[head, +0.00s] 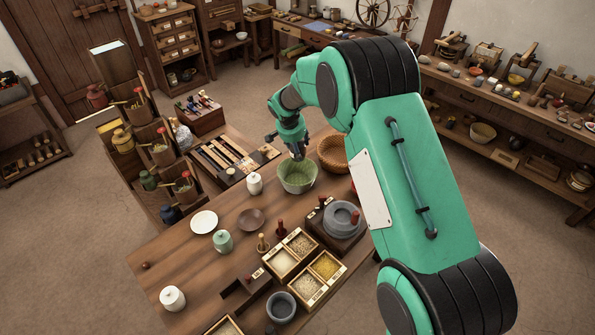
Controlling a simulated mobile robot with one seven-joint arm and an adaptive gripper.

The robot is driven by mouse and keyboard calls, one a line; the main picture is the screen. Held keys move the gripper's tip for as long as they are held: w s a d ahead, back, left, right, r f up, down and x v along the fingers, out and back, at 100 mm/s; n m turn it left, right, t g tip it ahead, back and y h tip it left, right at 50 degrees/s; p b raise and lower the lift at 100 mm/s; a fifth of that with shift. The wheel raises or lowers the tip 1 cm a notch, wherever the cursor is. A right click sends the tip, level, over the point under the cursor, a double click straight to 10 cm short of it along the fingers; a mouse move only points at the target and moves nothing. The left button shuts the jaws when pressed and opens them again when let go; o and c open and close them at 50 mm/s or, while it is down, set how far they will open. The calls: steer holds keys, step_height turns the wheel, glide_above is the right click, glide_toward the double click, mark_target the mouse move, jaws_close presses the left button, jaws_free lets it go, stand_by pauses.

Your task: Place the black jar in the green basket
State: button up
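The green basket (298,182) stands on the wooden table (180,262), near its far edge. My gripper (298,153) points down just above the basket's far rim. Its fingers are too small to tell whether they are open or shut, and I see no jar clearly between them. I cannot make out a clearly black jar on the table. A dark blue or blackish jar (170,213) stands on the low shelf unit at the table's left end. The far inside of the basket is partly hidden by the gripper.
A brown wicker basket (333,154) sits right of the green one. A white jar (254,184), white plate (204,222), brown bowl (250,220), green jar (222,242) and quern (342,218) stand nearby. Seed boxes (283,262) fill the front; the table's left part is mostly clear.

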glide_above(297, 183)
step_height(297, 183, down, 4)
steer(key=shift+d+f, duration=0.1)
steer(key=shift+f, duration=0.1)
steer(key=shift+s, duration=0.1)
steer(key=shift+f, duration=0.1)
step_height(297, 183, down, 6)
steer(key=b, duration=0.1)
stand_by(0.5)
steer(key=shift+f, duration=0.15)
steer(key=shift+f+b, duration=0.35)
steer(key=shift+f, duration=1.5)
steer(key=shift+f, duration=0.1)
steer(key=o, duration=1.2)
